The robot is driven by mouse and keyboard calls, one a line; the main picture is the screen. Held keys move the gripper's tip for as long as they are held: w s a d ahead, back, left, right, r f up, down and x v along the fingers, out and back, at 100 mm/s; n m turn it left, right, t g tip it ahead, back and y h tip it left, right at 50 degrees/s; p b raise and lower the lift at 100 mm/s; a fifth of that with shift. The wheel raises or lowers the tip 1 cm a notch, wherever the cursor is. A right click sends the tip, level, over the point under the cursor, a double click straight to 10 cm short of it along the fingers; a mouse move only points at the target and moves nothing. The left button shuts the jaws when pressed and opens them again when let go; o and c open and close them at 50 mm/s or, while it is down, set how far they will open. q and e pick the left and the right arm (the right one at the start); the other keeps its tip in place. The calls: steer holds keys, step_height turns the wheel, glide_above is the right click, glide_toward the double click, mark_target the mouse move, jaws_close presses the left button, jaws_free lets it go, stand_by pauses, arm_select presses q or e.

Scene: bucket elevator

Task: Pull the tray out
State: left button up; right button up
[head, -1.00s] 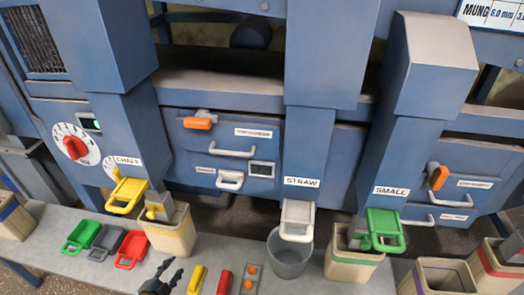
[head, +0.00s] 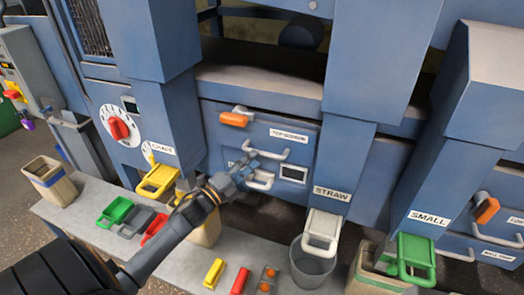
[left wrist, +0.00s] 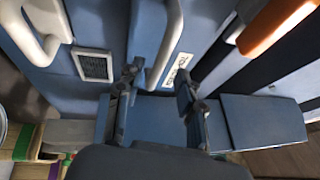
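The machine has a blue drawer front (head: 215,131) labelled TOP SCREEN, with a white handle (head: 296,154) and an orange latch (head: 234,119). A second white handle (head: 262,181) sits lower, left of a small display (head: 293,173). I cannot tell for sure which front is the tray. My left gripper (head: 247,167) is at the drawer fronts, near the left end of the upper handle. In the left wrist view, the fingers (left wrist: 158,80) are open, one to each side of the upper handle (left wrist: 170,38). Contact cannot be told. My right gripper is not in view.
A grey bench (head: 82,222) below holds green, grey and red scoops, buckets and small yellow and red pieces. A yellow chute piece (head: 158,181), a STRAW spout (head: 321,231) and a green SMALL piece (head: 414,258) jut out to the sides.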

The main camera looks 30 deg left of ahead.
mark_target(261, 151)
arm_select(q)
steer(key=x, duration=0.4)
steer(key=shift+w+d+p, duration=0.1)
steer(key=shift+w+p, duration=0.2)
steer(key=shift+w, duration=0.1)
jaws_close()
